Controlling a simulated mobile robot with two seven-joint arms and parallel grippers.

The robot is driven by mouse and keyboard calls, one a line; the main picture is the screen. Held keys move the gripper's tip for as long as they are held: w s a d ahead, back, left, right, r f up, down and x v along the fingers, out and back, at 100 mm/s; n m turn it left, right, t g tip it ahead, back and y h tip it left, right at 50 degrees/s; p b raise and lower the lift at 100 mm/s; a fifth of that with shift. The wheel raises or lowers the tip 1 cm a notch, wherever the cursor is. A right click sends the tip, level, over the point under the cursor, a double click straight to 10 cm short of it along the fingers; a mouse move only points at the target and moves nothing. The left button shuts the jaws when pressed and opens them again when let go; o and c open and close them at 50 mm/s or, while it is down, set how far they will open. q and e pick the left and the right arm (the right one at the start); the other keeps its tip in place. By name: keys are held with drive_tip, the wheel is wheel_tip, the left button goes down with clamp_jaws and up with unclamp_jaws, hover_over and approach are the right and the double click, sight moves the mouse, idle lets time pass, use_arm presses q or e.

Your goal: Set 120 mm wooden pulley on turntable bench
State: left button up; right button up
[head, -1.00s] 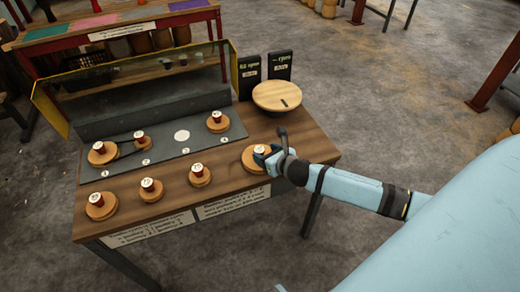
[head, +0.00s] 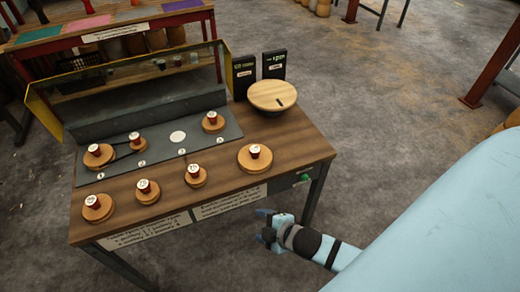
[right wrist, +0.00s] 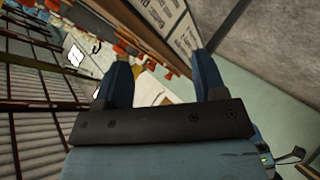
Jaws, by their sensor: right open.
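The turntable (head: 272,94), a round light-wood disc with a dark slot, stands at the back right of the wooden bench (head: 225,205). A large wooden pulley (head: 246,163) with a red, white-topped knob sits at the bench's front right, apart from the turntable. Smaller pulleys stand in the front row: one at left (head: 97,212), one beside it (head: 148,195) and one near the middle (head: 197,181). Their labels are too small to read, so I cannot tell which is 120 mm. My right gripper (head: 262,226) is open and empty, off the bench's front edge; its fingers show in the right wrist view (right wrist: 161,65).
A grey plate (head: 219,137) with numbered spots holds more pulleys and a belt; one white spot (head: 178,137) is bare. Dark display boxes (head: 273,65) stand behind the turntable. A green button (head: 304,178) is on the bench front.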

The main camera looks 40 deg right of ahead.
drive_tip(key=s+a+m, duration=0.4)
drive_tip(key=m, duration=0.6)
drive_tip(key=shift+s+a+f+m, duration=0.2)
drive_tip(key=shift+a+f+m, duration=0.05)
drive_tip(key=shift+f+m, duration=0.2)
